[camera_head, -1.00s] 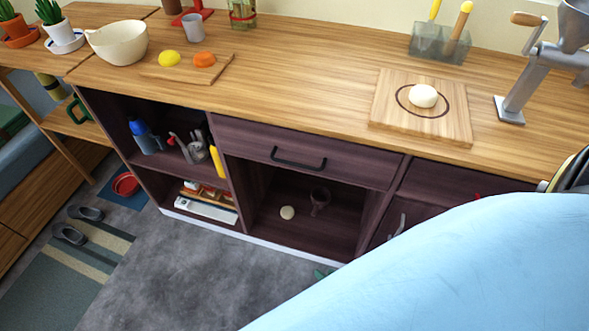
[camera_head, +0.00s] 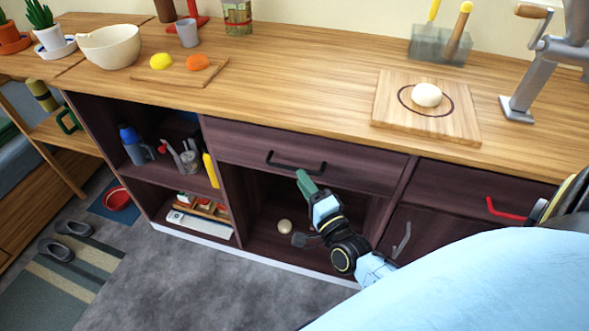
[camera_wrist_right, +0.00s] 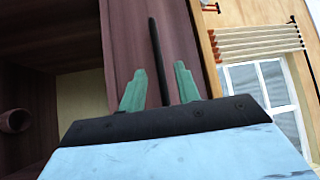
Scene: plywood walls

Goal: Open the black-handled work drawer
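The work drawer (camera_head: 235,143) is a dark brown front under the worktop, and it looks shut. Its black bar handle (camera_head: 284,165) is on the middle of the front. My right gripper (camera_head: 303,176) has reached up to the handle's right part. In the right wrist view, its two green fingers (camera_wrist_right: 160,72) are spread apart. The black handle (camera_wrist_right: 155,45) runs between them, with gaps visible on both sides. I cannot tell exactly how deep the handle sits between the fingers. My left gripper is not in view.
A drawer with a red handle (camera_head: 503,210) is to the right, above a door with a grey handle (camera_head: 402,240). An open compartment lies below the work drawer. The worktop holds a board with dough (camera_head: 427,95) and a metal grinder (camera_head: 545,75).

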